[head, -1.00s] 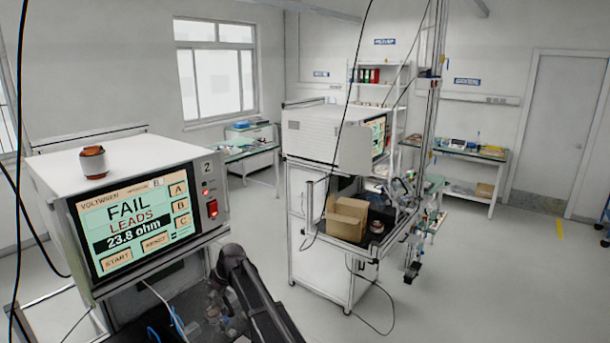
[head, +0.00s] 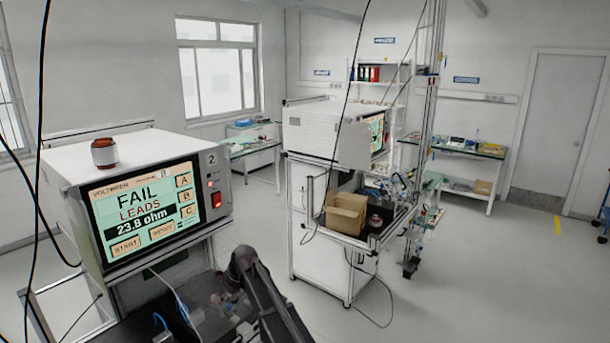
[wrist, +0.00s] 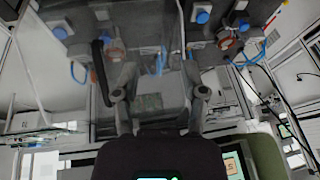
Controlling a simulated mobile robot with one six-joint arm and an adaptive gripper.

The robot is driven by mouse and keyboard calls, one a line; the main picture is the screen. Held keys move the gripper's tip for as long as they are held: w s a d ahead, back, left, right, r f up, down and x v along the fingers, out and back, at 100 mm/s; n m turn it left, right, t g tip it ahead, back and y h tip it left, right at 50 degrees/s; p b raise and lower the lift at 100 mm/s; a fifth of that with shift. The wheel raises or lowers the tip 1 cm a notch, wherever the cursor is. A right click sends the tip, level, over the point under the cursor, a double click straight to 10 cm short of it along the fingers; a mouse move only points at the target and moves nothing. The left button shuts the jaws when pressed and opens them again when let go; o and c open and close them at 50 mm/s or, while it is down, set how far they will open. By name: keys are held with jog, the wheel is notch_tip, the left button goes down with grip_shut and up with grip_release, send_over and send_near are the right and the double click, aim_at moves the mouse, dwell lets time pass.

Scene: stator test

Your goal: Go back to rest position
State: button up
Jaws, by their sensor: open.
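My gripper (wrist: 160,95) shows in the wrist view with its two fingers apart and nothing between them. A grey bench or fixture surface (wrist: 150,60) with blue-capped and reddish parts lies beyond the fingertips. In the head view my dark arm (head: 262,295) reaches in at the bottom centre, beside the left tester; I cannot make out the gripper there.
A second station (head: 322,265) stands at centre, with a cardboard box (head: 345,213) and a round copper part (head: 376,222) on its shelf. A vertical rail (head: 428,130) rises beside it. Cables hang at left and centre.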

jog(key=s+d+f+m+h+b, duration=0.1)
jog(key=s+d+f+m+b, duration=0.2)
jog(key=s+d, duration=0.5)
jog(key=s+d+f+m+h+b, duration=0.1)
jog(key=s+d+f+m+b, duration=0.3)
jog(key=d, duration=1.5)
jog(key=s+d+f+m+g+h+b, duration=0.1)
jog(key=s+d+f+m+b, duration=0.3)
jog(key=s+d, duration=0.8)
notch_tip(320, 180, down, 3)
jog(key=shift+d+r+h+b, duration=0.15)
jog(key=shift+d+h+b, duration=0.45)
jog(key=shift+d, duration=0.4)
jog(key=shift+a, duration=0.1)
